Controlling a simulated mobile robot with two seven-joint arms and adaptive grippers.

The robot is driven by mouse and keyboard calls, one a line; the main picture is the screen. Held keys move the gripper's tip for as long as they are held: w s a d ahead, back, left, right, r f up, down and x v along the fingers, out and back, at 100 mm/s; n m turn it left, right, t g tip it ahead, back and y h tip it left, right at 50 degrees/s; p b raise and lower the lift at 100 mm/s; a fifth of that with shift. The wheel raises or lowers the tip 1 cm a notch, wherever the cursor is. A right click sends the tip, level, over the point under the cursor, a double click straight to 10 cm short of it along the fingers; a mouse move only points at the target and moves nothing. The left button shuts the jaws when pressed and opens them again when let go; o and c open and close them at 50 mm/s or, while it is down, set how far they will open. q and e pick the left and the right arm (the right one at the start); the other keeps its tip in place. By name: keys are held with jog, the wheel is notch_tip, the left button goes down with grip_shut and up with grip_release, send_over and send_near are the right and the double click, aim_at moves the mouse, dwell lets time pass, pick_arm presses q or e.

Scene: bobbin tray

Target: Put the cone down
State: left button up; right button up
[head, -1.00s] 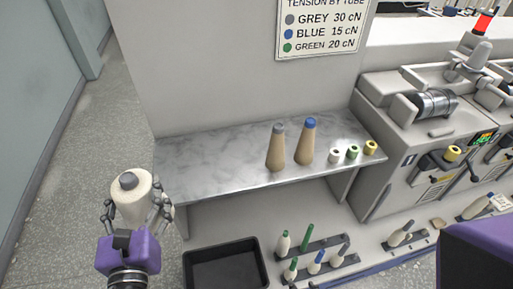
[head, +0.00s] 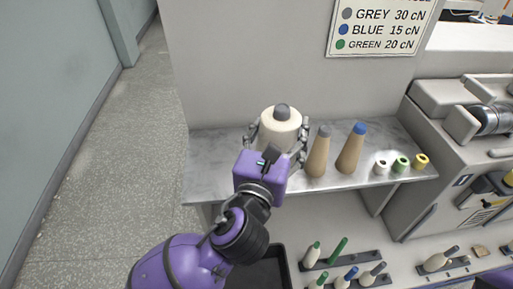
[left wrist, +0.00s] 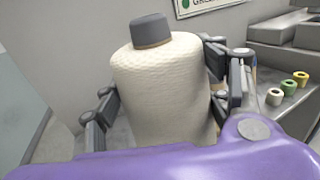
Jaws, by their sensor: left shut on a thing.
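The cone (head: 279,127) is cream yarn with a grey tip, upright, and it fills the middle of the left wrist view (left wrist: 165,85). My left gripper (head: 278,140) is shut on it, with fingers on both sides. In the head view the cone appears over the left part of the grey marbled shelf (head: 215,165). Its base is hidden by the gripper, so I cannot tell whether it touches the shelf. My right gripper is not in view.
Two bare tan cones, one grey-tipped (head: 318,153) and one blue-tipped (head: 351,150), stand just right of the held cone. Small white (head: 381,168), green (head: 400,164) and yellow (head: 420,161) spools sit further right. The shelf's left end is clear. A black tray (head: 284,262) is below.

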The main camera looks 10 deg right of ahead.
pick_arm(q)
jog(key=w+a+f+b, duration=0.3)
jog(key=w+a+f, duration=0.5)
jog(key=a+f, duration=0.3)
jog(key=shift+f, duration=0.85)
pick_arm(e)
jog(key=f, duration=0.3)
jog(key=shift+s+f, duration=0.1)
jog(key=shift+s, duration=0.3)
pick_arm(q)
jog(key=shift+w, duration=0.1)
jog(key=o, duration=1.7)
jog(key=shift+f, duration=0.1)
jog(key=shift+c, duration=0.2)
jog(key=shift+o, duration=1.3)
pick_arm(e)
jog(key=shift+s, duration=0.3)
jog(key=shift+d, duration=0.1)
